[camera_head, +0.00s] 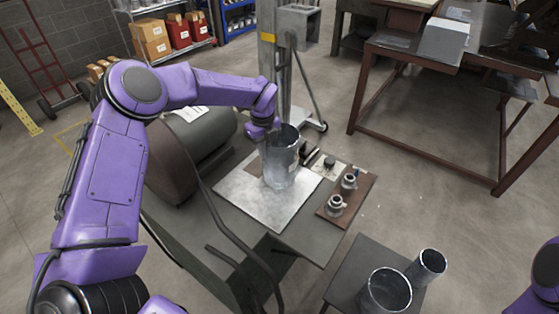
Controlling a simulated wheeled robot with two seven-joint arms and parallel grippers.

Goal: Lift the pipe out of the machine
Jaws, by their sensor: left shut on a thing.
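A shiny metal pipe (281,165) stands upright, its lower end over the pale metal plate (243,197) on the machine table. I cannot tell whether its base touches the plate. My left gripper (276,133) reaches in from the left and is shut on the pipe's upper rim. Its fingers are mostly hidden by the wrist and the rim. The machine's dark rounded body (190,150) is behind my left arm, partly hidden. My right gripper is not in view; only a purple part of my right arm shows at the lower right edge.
A brown board (357,190) with metal fittings lies right of the pipe. Two more pipes, one wide (386,291) and one narrow (430,265), stand on a dark stand at the lower right. A post (268,70) rises close behind the pipe. Open floor lies to the right.

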